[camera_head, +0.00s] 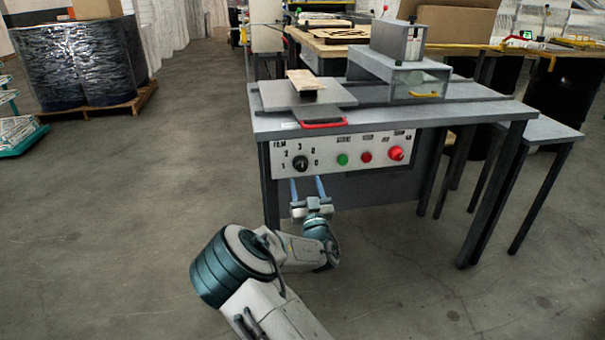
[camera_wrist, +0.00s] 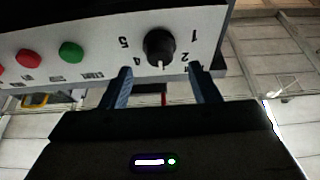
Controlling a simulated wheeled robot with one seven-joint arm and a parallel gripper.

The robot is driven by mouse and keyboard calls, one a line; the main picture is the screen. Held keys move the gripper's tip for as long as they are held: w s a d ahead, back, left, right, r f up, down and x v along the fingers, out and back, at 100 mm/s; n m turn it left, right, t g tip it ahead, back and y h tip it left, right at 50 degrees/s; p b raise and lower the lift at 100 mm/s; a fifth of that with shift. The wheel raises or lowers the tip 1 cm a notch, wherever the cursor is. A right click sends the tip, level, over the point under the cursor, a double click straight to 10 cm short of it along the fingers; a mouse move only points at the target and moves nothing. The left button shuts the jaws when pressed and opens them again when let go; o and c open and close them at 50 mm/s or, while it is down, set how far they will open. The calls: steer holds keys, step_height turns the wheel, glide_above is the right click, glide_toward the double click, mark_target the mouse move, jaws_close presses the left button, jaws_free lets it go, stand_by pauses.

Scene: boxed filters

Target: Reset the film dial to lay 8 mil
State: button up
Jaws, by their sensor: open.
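The film dial is a round black knob (camera_head: 300,163) at the left end of the white control panel (camera_head: 330,155), under the "FILM" label. In the wrist view, which is upside down, the knob (camera_wrist: 159,46) is ringed by printed numbers; 1, 2, 4 and 5 are readable. Its white mark appears to point between the 2 and the 4, toward the top of the panel. My gripper (camera_head: 307,183) is just in front of and below the dial. In the wrist view its two blue fingers (camera_wrist: 160,78) are apart, one toward each side of the knob, with nothing between them.
A green button (camera_head: 342,159), a red button (camera_head: 366,157) and a larger red knob (camera_head: 396,153) sit right of the dial. A red handle (camera_head: 323,125) sticks out above the panel at the table's front edge.

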mark_target(302, 169)
steer(key=shift+x, duration=2.75)
steer(key=shift+c, duration=0.4)
steer(key=c, duration=0.7)
